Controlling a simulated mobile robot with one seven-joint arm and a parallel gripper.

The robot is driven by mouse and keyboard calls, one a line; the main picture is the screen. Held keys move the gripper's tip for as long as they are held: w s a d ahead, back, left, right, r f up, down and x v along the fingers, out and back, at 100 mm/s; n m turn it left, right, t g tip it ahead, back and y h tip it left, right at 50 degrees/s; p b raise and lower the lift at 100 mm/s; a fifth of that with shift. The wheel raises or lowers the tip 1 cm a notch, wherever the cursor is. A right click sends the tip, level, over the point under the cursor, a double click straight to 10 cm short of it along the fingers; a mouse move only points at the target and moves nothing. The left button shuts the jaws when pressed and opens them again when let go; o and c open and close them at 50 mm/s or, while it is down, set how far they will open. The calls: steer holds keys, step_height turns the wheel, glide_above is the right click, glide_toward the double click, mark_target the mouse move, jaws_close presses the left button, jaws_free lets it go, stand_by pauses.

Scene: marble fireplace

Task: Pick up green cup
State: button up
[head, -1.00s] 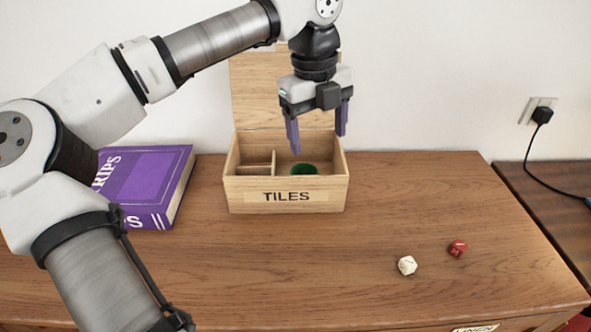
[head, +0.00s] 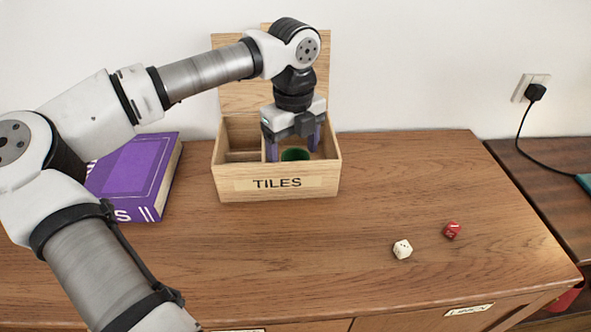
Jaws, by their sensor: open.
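The green cup (head: 296,155) sits inside the open wooden box (head: 276,189) marked TILES, in its larger right-hand compartment. Only its upper part shows over the box's front wall. My gripper (head: 293,153) points straight down into that compartment. Its purple fingers are open, one on the left and one on the right of the cup, with the tips low in the box. The fingertips are partly hidden, and I cannot tell whether they touch the cup.
A divider (head: 242,156) splits the box's left part. The lid (head: 243,88) stands open behind my gripper. A purple book (head: 133,181) lies left. A white die (head: 402,249) and a red die (head: 452,230) lie at right.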

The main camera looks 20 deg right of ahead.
steer(key=shift+s+f, duration=0.1)
steer(key=shift+f, duration=1.9)
steer(key=c, duration=1.1)
steer(key=shift+o, duration=0.2)
steer(key=shift+r, duration=0.1)
